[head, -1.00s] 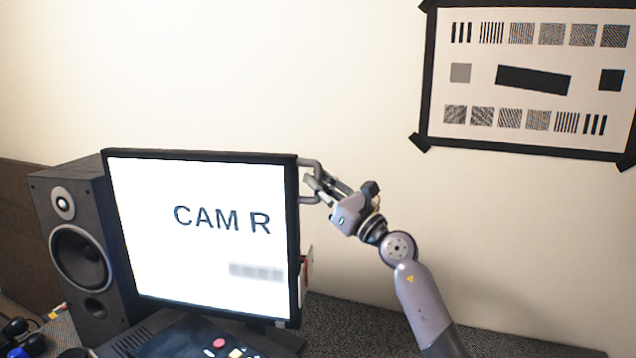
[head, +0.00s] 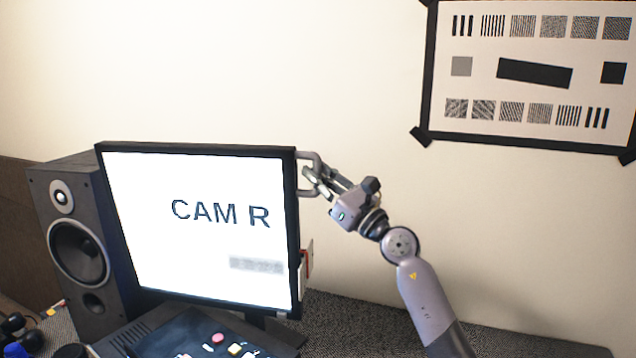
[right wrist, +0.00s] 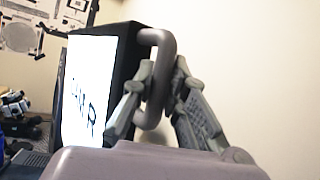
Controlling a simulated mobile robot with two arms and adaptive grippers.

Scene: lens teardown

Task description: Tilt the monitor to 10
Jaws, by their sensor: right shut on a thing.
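The monitor (head: 200,225) stands on the desk with a black frame and a lit white screen reading "CAM R". A grey loop handle (head: 312,156) sticks out from the upper right edge of its frame. My right gripper (head: 318,180) is shut on this handle. In the right wrist view the two fingers (right wrist: 155,105) lie on either side of the handle (right wrist: 166,50), beside the monitor's dark side (right wrist: 118,60). A scale or angle number on the monitor cannot be read. My left gripper does not show.
A black speaker (head: 80,245) stands close at the monitor's left. A control panel with coloured buttons (head: 218,338) lies in front. A small red and white piece (head: 306,262) sits at the monitor's lower right side. A test chart (head: 530,75) hangs on the wall.

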